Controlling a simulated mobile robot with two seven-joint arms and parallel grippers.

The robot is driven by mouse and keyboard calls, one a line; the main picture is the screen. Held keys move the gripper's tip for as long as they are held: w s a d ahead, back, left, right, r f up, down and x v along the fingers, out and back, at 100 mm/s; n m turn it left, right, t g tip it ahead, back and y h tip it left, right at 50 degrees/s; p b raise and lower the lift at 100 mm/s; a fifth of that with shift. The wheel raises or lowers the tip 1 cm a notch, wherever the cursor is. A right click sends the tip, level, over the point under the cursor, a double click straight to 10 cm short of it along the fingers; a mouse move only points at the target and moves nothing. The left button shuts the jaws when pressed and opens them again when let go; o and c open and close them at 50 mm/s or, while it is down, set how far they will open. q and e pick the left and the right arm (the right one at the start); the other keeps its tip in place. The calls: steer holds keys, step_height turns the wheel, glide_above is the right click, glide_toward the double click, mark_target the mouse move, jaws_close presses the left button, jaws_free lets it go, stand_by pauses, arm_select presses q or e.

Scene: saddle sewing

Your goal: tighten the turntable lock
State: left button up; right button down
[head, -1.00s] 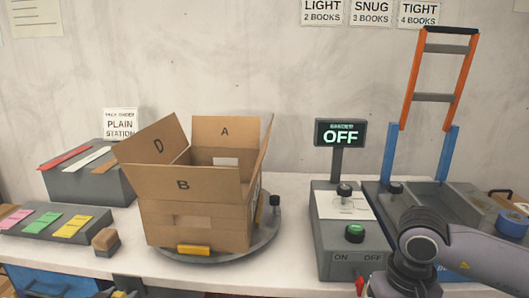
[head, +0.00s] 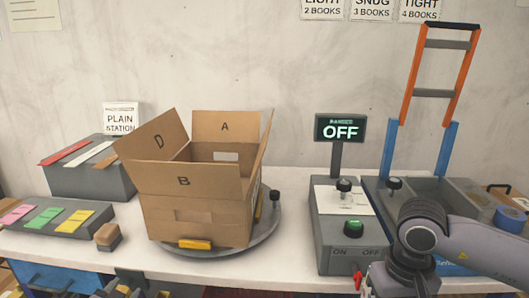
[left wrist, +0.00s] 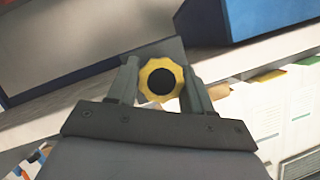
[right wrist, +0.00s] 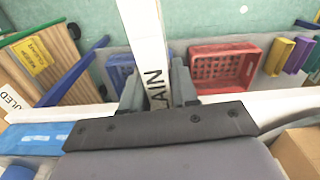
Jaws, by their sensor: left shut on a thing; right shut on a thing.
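In the left wrist view a yellow scalloped knob with a black centre (left wrist: 161,84) sits between the fingers of my left gripper (left wrist: 162,88), which is shut on it. In the head view my left gripper (head: 128,290) shows only in part at the bottom edge, below the table front. The grey round turntable (head: 235,243) stands on the table, with an open cardboard box (head: 195,215) on it and a black knob (head: 275,195) at its right rim.
A grey control box (head: 350,258) with a green button and an "OFF" display (head: 340,129) stands right of the turntable. A brown block (head: 108,236) lies left of it. My right arm covers the table's right front. Red (right wrist: 222,66) and blue baskets show in the right wrist view.

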arm_select(q)
steer(key=shift+f+m+y, duration=0.1)
steer(key=shift+m+y, duration=0.3)
steer(key=shift+m, duration=0.2)
arm_select(e)
steer(key=shift+f, duration=0.35)
arm_select(q)
steer(key=shift+f+b, duration=0.1)
steer(key=shift+b, duration=0.25)
arm_select(e)
steer(key=shift+f, duration=0.1)
arm_select(q)
steer(key=shift+d+f+m+t+y+b, duration=0.1)
steer(key=shift+m+t+y+b, duration=0.3)
steer(key=shift+m+b, duration=0.45)
arm_select(e)
steer(key=shift+f, duration=0.85)
arm_select(q)
steer(key=shift+m+b, duration=0.25)
steer(key=shift+b, duration=0.05)
arm_select(e)
steer(key=shift+f, duration=0.3)
